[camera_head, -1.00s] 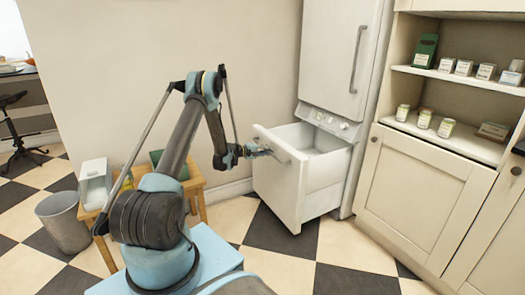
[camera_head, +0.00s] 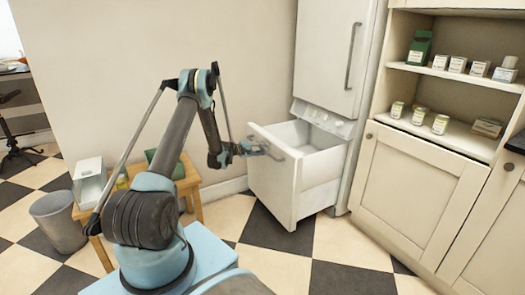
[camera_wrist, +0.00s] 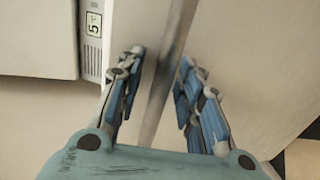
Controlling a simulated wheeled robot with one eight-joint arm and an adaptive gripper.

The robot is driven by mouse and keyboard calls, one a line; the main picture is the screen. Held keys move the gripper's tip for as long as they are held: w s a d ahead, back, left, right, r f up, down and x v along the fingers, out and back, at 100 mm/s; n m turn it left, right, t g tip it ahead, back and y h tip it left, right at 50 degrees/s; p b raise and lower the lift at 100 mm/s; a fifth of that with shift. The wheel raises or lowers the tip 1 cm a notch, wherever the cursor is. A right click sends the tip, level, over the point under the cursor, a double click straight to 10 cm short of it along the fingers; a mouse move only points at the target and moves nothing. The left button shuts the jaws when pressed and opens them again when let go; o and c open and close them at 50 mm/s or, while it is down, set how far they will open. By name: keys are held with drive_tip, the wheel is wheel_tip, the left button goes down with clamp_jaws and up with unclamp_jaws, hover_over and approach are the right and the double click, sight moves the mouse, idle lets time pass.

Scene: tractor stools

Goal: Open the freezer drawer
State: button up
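The white freezer drawer (camera_head: 278,186) is pulled well out from the bottom of the white fridge-freezer (camera_head: 331,50), and its hollow inside shows from above. My gripper (camera_head: 264,149) is at the upper part of the drawer's front, by its handle. In the wrist view the metallic handle bar (camera_wrist: 172,60) runs between the two blue-padded fingers of my gripper (camera_wrist: 158,88). The fingers are apart, with gaps visible on both sides of the bar. Contact with the bar is not clear.
A wooden stool (camera_head: 188,182) with boxes on it stands left of the drawer, and a grey bin (camera_head: 57,222) is farther left. A cream cabinet (camera_head: 408,190) with shelves stands to the right. Checkered floor in front of the drawer is clear.

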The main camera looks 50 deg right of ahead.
drive_tip(key=v, duration=1.2)
idle(0.4)
